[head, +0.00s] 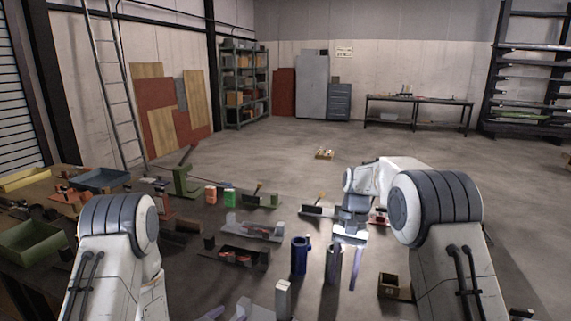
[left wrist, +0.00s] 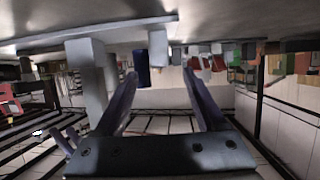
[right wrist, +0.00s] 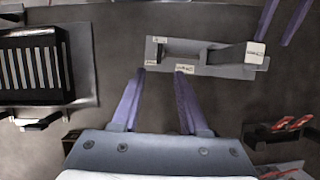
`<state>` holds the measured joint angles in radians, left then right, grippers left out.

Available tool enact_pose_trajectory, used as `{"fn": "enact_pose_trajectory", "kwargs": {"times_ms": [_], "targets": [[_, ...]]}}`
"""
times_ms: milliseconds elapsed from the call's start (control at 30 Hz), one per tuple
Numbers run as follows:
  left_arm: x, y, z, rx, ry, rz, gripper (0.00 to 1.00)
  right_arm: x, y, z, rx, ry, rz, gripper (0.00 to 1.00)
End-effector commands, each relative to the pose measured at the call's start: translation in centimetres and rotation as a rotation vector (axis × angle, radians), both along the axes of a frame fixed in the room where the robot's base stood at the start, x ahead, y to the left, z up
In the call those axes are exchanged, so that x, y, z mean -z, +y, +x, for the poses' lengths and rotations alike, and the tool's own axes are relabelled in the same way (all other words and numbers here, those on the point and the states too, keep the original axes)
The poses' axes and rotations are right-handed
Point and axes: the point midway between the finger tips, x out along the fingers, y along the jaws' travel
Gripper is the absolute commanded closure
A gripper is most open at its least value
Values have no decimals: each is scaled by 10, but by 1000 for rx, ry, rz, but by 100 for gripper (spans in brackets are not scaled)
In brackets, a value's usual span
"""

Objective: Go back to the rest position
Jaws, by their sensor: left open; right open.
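My left gripper (head: 228,311) shows at the bottom edge of the head view, its purple fingertips apart. In the left wrist view its two fingers (left wrist: 160,78) are spread with nothing held between them. My right gripper (head: 346,262) hangs over the work surface right of centre in the head view, fingers pointing down. In the right wrist view its fingers (right wrist: 160,74) are open and empty, with a grey fixture (right wrist: 205,57) just beyond the tips. Two purple fingers, probably my left gripper's, show at that view's top right corner.
A blue cylinder (head: 299,257) stands beside my right gripper. Grey fixtures (head: 252,231), a green stand (head: 185,181) and small blocks lie further off. A green bin (head: 32,242) and a blue tray (head: 99,179) are at the left. Open floor (head: 265,165) lies beyond.

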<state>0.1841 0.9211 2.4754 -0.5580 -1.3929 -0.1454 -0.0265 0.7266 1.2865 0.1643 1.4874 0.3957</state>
Motion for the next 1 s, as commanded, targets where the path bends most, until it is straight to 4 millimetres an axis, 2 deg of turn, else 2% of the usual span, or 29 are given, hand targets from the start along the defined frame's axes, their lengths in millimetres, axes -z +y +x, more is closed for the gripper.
{"fn": "enact_pose_trajectory", "kwargs": {"times_ms": [133,267,367,533,667,800,1000], "targets": [[-5,-1,-6,11,13,17,28,-4,6,-4,-18,-9,1,56],[-12,-17,-6,49,86,98,28,-17,28,-23,-101,-49,4,56],[-21,-35,-10,78,179,191,28,-30,53,-51,-206,-97,11,56],[-46,-61,-40,96,361,325,28,-45,86,-111,-404,-188,30,56],[-70,-79,-81,102,504,391,28,-50,100,-160,-557,-256,48,56],[-99,-95,-142,123,666,436,28,-47,105,-215,-723,-329,72,56],[-133,-103,-235,188,879,477,28,-34,98,-276,-919,-414,106,56]]}}
